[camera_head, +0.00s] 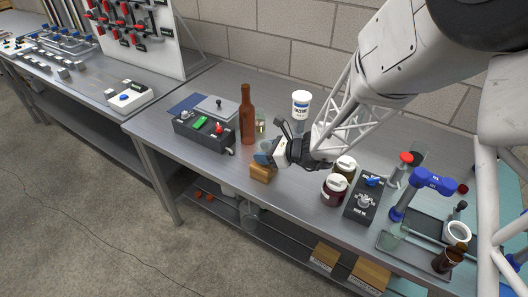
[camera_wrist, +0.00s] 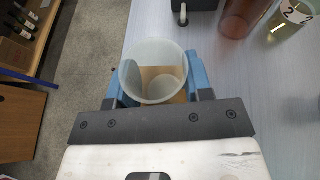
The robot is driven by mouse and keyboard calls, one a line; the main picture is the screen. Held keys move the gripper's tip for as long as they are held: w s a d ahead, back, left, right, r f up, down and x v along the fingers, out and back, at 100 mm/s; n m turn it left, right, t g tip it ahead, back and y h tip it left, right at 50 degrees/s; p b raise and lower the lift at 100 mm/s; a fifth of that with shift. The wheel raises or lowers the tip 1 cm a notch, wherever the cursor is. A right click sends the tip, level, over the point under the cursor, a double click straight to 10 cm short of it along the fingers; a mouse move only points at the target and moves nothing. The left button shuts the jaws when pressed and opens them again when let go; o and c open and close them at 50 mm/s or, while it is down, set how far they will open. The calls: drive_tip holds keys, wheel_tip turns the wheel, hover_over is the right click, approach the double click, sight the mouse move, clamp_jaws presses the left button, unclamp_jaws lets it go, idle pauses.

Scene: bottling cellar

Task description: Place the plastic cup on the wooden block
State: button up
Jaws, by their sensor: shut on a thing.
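A translucent plastic cup (camera_wrist: 153,87) is between the blue fingers of my gripper (camera_wrist: 155,82) in the wrist view, with its open mouth facing the camera. My gripper is shut on it. In the head view my gripper (camera_head: 266,157) is right over the wooden block (camera_head: 262,173), near the front edge of the bench. The cup is mostly hidden by the fingers there. Tan wood shows through and beside the cup in the wrist view. I cannot tell whether the cup touches the block.
A brown bottle (camera_head: 248,117) and a small clear glass (camera_head: 260,122) stand just behind. A black control box (camera_head: 203,133) is to the left. A white tub (camera_head: 300,104) stands at the back. Lidded jars (camera_head: 334,188) and a dark valve box (camera_head: 364,200) stand to the right.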

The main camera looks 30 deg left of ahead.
drive_tip(key=shift+f, duration=0.1)
drive_tip(key=o, duration=0.9)
drive_tip(key=shift+v, duration=0.85)
drive_tip(key=v, duration=1)
drive_tip(key=shift+d+r, duration=0.15)
drive_tip(key=shift+r, duration=0.1)
